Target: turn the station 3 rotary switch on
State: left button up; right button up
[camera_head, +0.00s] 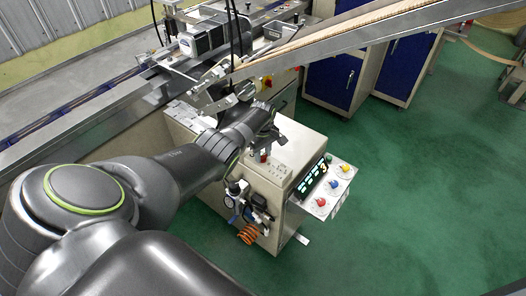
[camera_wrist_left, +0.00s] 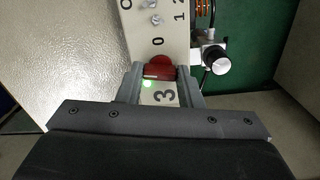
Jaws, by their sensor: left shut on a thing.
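The station 3 rotary switch is a red knob (camera_wrist_left: 160,71) on a pale panel, with a dark "3" printed beside it in the left wrist view. A small green glow shows at the knob's near edge. My left gripper (camera_wrist_left: 161,80) has one finger on each side of the red knob and is shut on it. In the head view my left gripper (camera_head: 264,146) reaches down to the cream machine cabinet (camera_head: 285,165), and its fingers partly hide the switch area. My right gripper is in neither view.
Metal toggles (camera_wrist_left: 154,20) and other printed digits lie beyond the knob. A regulator (camera_wrist_left: 215,58) and an orange coiled hose (camera_head: 248,234) sit beside the panel. A lit display (camera_head: 312,178) and coloured knobs (camera_head: 334,185) are to the right. A metal conveyor beam (camera_head: 330,42) passes behind.

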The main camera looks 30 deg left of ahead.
aim_at(263, 155)
pick_arm(q)
jog(key=shift+w+a+r+n, duration=0.1)
jog(key=shift+n, duration=1)
jog(key=o, duration=1)
jog(key=shift+r+p, duration=0.45)
jog(key=shift+p, duration=0.2)
notch_tip(263, 155, up, 5)
jog(key=shift+r+p, duration=0.1)
jog(key=shift+p, duration=1)
notch_tip(263, 155, up, 11)
jog(key=shift+r, duration=0.1)
